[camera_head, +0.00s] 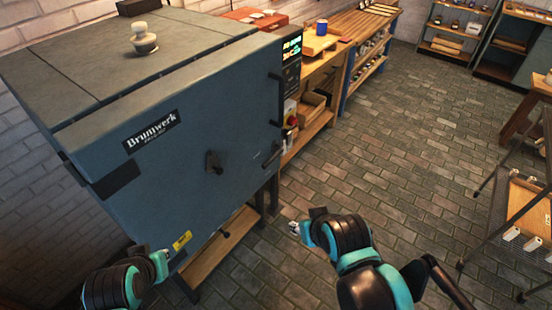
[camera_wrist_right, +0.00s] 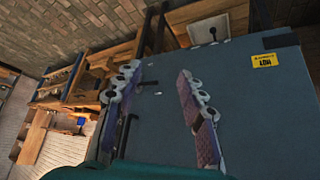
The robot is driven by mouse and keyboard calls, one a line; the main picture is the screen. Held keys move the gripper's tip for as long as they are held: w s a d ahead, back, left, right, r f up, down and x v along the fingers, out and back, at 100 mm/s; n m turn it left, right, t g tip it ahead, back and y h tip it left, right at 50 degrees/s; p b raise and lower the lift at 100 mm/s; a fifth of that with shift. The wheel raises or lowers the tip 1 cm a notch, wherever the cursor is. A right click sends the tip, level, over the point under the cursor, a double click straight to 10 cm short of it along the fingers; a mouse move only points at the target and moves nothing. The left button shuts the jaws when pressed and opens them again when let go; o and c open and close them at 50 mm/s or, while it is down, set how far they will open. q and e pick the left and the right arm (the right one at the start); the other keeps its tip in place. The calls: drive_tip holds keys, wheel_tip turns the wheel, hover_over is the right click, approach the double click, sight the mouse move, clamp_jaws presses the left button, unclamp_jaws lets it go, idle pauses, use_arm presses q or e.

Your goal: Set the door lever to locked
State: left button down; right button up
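A yellow hot label (camera_head: 182,240) is low on the door. A control panel (camera_head: 291,62) is on the kiln's right side. A wooden workbench (camera_head: 325,65) stands beyond. A rack (camera_head: 525,205) stands at right. The brick floor (camera_head: 400,135) between is clear.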

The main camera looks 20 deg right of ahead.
drive_tip(key=shift+c, duration=0.2)
drive_tip(key=w+r+m+g+p, duration=0.1)
drive_tip(key=w+r+m, duration=0.2)
drive_tip(key=w+r, duration=0.5)
drive_tip(key=m+g+y+p, duration=0.1)
drive_tip(key=m+g+p, duration=0.25)
drive_tip(key=m, duration=0.45)
hover_over(270, 160)
drive_tip(key=s+d, duration=0.1)
wheel_tip(270, 160, down, 17)
drive_tip(key=shift+g, duration=0.45)
drive_tip(key=f, duration=0.2)
drive_tip(key=f+b, duration=0.1)
drive_tip(key=f, duration=0.1)
drive_tip(key=f+b, duration=0.1)
drive_tip(key=f, duration=0.2)
drive_tip(key=shift+w+a, duration=0.35)
drive_tip(key=shift+w, duration=0.05)
clamp_jaws()
